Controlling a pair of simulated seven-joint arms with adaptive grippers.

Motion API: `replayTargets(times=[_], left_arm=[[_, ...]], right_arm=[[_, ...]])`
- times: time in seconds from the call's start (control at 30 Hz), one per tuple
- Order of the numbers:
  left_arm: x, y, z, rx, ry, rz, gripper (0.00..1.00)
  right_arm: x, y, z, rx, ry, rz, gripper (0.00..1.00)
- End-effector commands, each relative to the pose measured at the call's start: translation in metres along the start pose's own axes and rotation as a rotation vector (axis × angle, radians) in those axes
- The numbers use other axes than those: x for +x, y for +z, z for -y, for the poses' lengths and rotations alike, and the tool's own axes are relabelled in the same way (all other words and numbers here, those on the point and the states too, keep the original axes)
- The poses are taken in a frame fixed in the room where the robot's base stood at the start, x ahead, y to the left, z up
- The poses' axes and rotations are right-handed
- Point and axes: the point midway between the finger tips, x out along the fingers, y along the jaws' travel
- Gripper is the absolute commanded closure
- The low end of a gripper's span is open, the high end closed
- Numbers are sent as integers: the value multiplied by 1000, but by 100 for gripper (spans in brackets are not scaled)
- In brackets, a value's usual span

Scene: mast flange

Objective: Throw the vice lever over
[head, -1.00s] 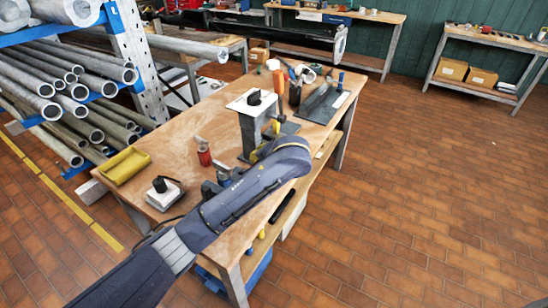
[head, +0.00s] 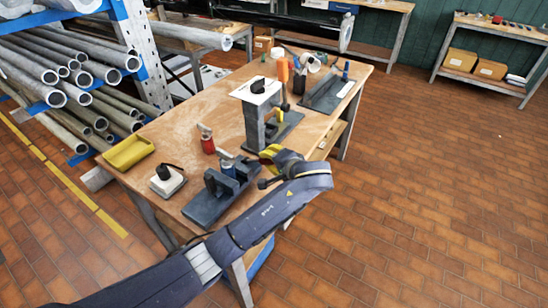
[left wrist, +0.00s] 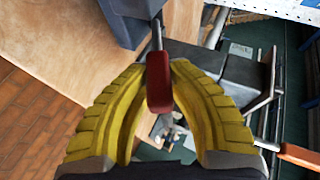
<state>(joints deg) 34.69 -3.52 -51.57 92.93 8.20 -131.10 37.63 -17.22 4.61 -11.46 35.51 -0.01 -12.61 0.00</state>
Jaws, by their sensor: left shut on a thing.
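The vice (head: 205,205), a dark grey block on a flat base, stands at the near edge of the wooden workbench. My left gripper (head: 267,155) is to the right of it, its yellow fingers partly seen. In the left wrist view, the yellow fingers (left wrist: 160,68) are closed around the red grip (left wrist: 158,85) of a lever. A thin steel rod joins this grip to a grey block (left wrist: 132,8) at the top. The lever's grip is hidden by the gripper in the head view. My right gripper is not in view.
A stand with a white plate (head: 256,91) rises behind the gripper. A pipe rack is at the left; the floor at right is clear.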

Motion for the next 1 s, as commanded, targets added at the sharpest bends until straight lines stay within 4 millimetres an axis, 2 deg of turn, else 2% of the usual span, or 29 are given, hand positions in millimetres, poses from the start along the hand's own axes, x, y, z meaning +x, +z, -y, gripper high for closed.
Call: replayTargets(times=[0.33,0.37,0.57,0.87,1.0], left_arm=[[2,2,-1,1,2,3,100],[2,2,-1,1,2,3,80],[1,1,-1,1,2,2,57],[0,0,1,0,1,0,56],[-6,-3,11,-3,2,0,56]], right_arm=[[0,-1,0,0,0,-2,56],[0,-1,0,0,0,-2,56],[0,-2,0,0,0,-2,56],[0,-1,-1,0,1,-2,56],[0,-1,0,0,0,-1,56]])
